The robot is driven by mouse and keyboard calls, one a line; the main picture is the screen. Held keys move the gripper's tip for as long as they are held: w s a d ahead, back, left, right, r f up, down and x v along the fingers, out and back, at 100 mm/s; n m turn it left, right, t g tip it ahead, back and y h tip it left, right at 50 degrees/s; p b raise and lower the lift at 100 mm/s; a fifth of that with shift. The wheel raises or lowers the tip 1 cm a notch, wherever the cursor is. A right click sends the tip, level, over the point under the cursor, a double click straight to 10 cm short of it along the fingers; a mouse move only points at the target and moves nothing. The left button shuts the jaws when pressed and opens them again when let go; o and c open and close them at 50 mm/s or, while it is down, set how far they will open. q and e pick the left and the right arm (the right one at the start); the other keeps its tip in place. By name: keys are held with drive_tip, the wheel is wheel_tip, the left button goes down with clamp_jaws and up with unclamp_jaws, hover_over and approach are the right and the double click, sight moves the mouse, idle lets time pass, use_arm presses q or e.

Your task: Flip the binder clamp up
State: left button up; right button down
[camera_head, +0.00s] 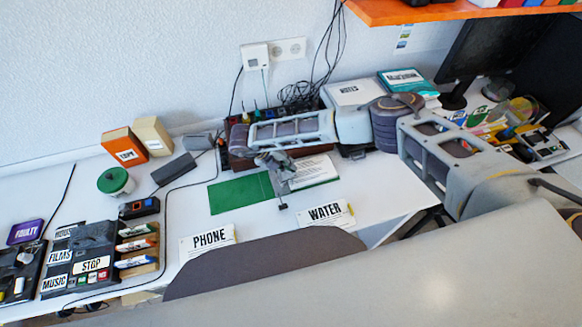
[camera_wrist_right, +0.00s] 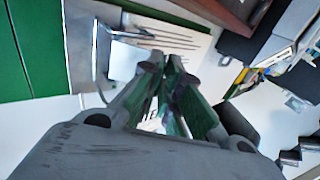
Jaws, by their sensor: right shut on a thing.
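An open green binder (camera_head: 228,196) lies on the white desk, with printed paper (camera_head: 316,171) on its right side. The green also shows at the left of the right wrist view (camera_wrist_right: 32,50). The binder clamp, a grey metal plate with a wire lever (camera_wrist_right: 80,45), lies between the green cover and the paper. My right gripper (camera_head: 275,165) is above the clamp and partly hides it in the head view. In the right wrist view its fingers (camera_wrist_right: 163,92) are closed by the lever's end, shut on the clamp; the exact contact is hard to see. My left gripper is not in view.
A NOTES book (camera_head: 353,92) lies behind my arm; an orange shelf (camera_head: 430,10) hangs above.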

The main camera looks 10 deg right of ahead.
drive_tip(key=shift+a+f+h, duration=0.1)
drive_tip(key=shift+a+h, duration=0.15)
drive_tip(key=shift+h, duration=0.05)
drive_tip(key=shift+a+h+b, duration=0.3)
drive_tip(key=shift+h+b, duration=0.1)
drive_tip(key=shift+b, duration=0.3)
drive_tip(key=shift+s+a+r+h+b, duration=0.1)
drive_tip(key=shift+a+r+h+b, duration=0.15)
drive_tip(key=shift+h+b, duration=0.3)
drive_tip(key=shift+a+h, duration=0.3)
drive_tip(key=shift+h, duration=0.15)
drive_tip(key=shift+a+h, duration=0.45)
drive_tip(key=shift+h, duration=0.35)
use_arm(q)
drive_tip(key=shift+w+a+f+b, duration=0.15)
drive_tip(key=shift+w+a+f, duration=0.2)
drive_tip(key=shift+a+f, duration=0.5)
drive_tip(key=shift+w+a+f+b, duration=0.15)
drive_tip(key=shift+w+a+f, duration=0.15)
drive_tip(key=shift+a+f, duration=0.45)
use_arm(e)
drive_tip(key=shift+a+h, duration=0.35)
drive_tip(key=shift+h, duration=0.25)
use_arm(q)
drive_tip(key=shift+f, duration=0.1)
use_arm(e)
drive_tip(key=shift+s+a+h, duration=0.1)
drive_tip(key=shift+a+h, duration=0.15)
drive_tip(key=shift+h, duration=0.25)
